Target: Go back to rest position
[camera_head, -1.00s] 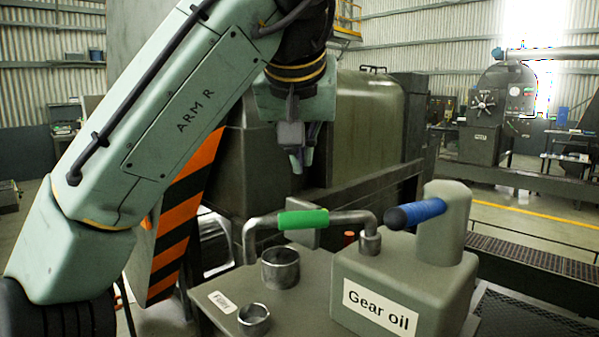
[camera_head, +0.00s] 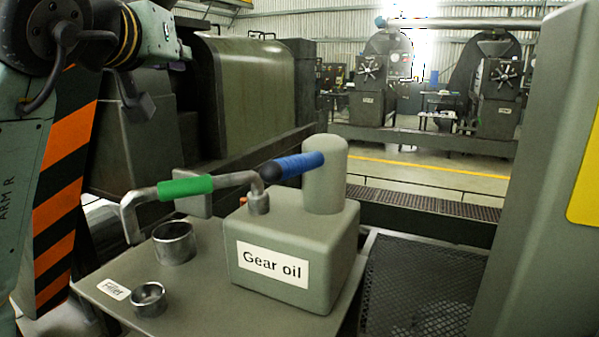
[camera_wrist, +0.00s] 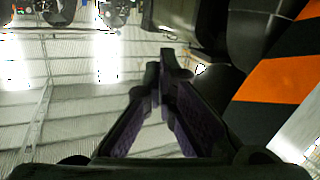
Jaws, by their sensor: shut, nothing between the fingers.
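My gripper (camera_head: 143,108) hangs at the upper left of the head view, pointing down and to the right. It is apart from everything on the gear oil stand. In the wrist view my gripper (camera_wrist: 166,58) has its fingertips together with nothing between them. My arm is folded up at the left edge of the head view. The gear oil box (camera_head: 300,225) carries a blue-handled lever (camera_head: 298,164) and a green-handled pipe lever (camera_head: 186,188).
A large open metal ring (camera_head: 174,243) and a smaller one (camera_head: 148,298) stand on the table by a "Filler" label. Behind is a big dark machine housing (camera_head: 255,90). A grey panel (camera_head: 535,190) stands close at the right. Black mesh (camera_head: 420,280) lies beside the box.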

